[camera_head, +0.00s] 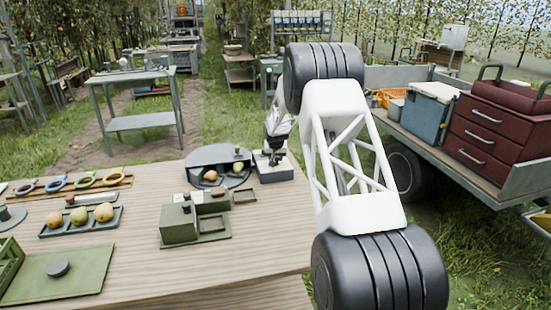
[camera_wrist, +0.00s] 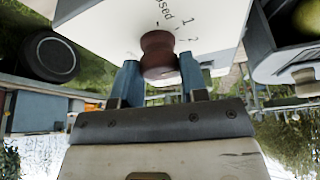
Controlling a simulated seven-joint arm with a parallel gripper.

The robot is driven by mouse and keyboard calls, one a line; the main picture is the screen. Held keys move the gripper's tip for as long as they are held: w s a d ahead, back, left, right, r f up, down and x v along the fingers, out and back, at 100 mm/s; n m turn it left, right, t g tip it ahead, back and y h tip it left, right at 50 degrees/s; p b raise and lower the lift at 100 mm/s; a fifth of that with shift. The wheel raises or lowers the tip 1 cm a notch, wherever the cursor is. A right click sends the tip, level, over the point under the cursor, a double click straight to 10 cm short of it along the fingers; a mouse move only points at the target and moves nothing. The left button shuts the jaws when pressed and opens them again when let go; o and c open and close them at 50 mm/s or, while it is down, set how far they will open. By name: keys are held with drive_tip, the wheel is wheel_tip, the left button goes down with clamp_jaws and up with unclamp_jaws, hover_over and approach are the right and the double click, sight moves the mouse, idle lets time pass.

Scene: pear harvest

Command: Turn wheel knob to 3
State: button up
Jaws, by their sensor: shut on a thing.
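The wheel knob (camera_wrist: 158,48) is a small reddish-brown spool shape on a white panel (camera_wrist: 110,30) in the wrist view. Dark lettering beside it includes a "1"; the other marks are partly cut off or hard to read, and no 3 is legible. My gripper (camera_wrist: 160,78) has its two blue fingers on either side of the knob, shut on it.
A grey rounded tray (camera_head: 222,165) with fruit stands just left of the box. A green block device (camera_head: 182,225) sits nearer, and a fruit tray (camera_head: 82,224) lies further left. The wooden table (camera_head: 200,270) is clear at the front. A trailer (camera_head: 455,150) stands at right.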

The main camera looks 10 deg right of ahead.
drive_tip(key=m+h, duration=0.1)
drive_tip(key=m, duration=0.2)
drive_tip(key=shift+a+m, duration=0.1)
drive_tip(key=shift+m, duration=0.3)
drive_tip(key=m, duration=0.2)
drive_tip(key=m+g+h, duration=0.1)
drive_tip(key=m, duration=0.1)
drive_tip(key=shift+w+g+h, duration=0.1)
drive_tip(key=shift+g+h, duration=0.2)
drive_tip(key=m+g, duration=0.1)
drive_tip(key=m, duration=0.3)
drive_tip(key=shift+h, duration=0.4)
drive_tip(key=shift+w+m+g, duration=0.1)
drive_tip(key=shift+m+g, duration=0.8)
drive_tip(key=shift+m, duration=1)
drive_tip(key=o, duration=0.9)
drive_tip(key=shift+a+r, duration=0.1)
drive_tip(key=v, duration=0.7)
drive_tip(key=shift+r, duration=0.25)
drive_tip(key=shift+a, duration=0.15)
